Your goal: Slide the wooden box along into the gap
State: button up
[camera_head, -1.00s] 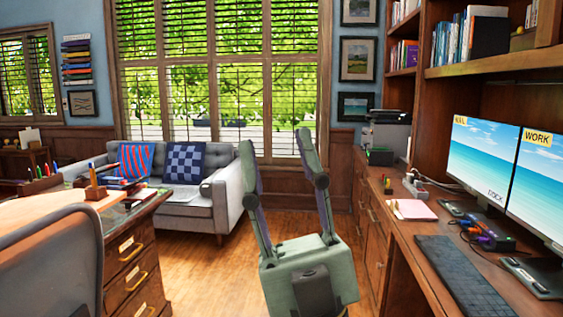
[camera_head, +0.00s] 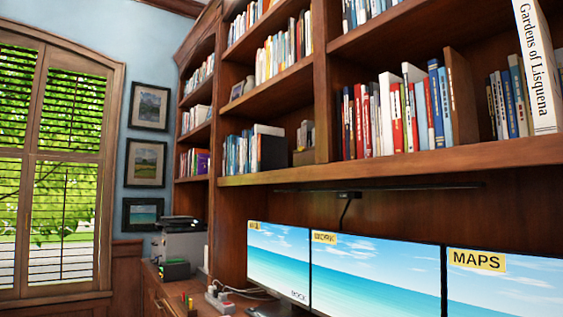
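No clearly identifiable wooden box shows. A brown upright block or thick book (camera_head: 460,97) stands on the long bookcase shelf, right of a blue-spined book; I cannot tell if it is the box. A narrow dark space lies between it and the books on its right. A small tan object (camera_head: 304,157) sits on the same shelf level, left of the upright divider, and is too small to make out. My gripper is not in view now.
Books (camera_head: 390,112) fill much of the shelf, and a tall white book (camera_head: 537,68) leans at the right. Below are monitors (camera_head: 375,275) and a power strip (camera_head: 218,299) on the desk. A printer (camera_head: 180,240) stands at the back left, near the window (camera_head: 62,165).

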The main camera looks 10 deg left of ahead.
aim_at(304, 158)
jog(key=j+u, duration=0.1)
jog(key=j, duration=0.2)
jog(key=i+j+z, duration=0.1)
jog(key=z, duration=0.25)
jog(key=i+j+z, duration=0.1)
jog(key=j+z, duration=0.2)
jog(key=i+j+z, duration=0.1)
jog(key=j+z, duration=0.65)
jog(key=j, duration=2.7)
jog(key=z, duration=0.05)
